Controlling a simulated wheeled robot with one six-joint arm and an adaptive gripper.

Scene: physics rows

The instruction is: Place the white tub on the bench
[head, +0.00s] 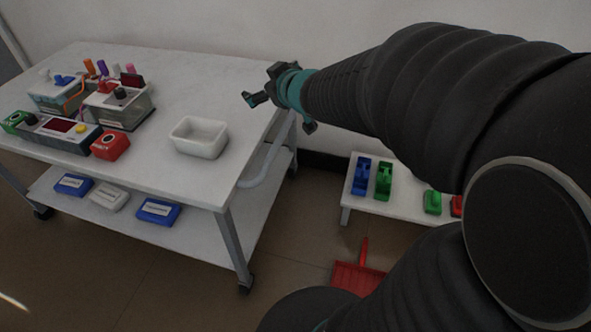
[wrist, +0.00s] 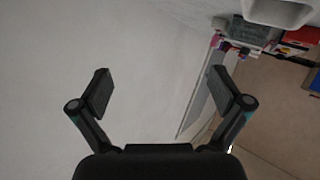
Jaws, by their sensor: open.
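The white tub (head: 199,137) is an open, empty rectangular container. It stands upright on the white wheeled table (head: 190,75), near its front right edge. A pale tub-like shape, seemingly this tub (wrist: 278,12), is cut off at the top right of the wrist view. A low white bench (head: 400,207) stands on the floor right of the table, partly hidden by my arm. My gripper (head: 262,100) is open and empty above the table's right edge, behind and right of the tub and apart from it. In the wrist view my gripper (wrist: 160,80) has nothing between its fingers.
Instrument boxes (head: 117,103) and a red box (head: 110,145) crowd the table's left side. Blue and grey boxes (head: 158,211) lie on its lower shelf. Blue (head: 361,176), green (head: 384,180) and red items are on the bench. A red dustpan (head: 357,277) lies on the floor.

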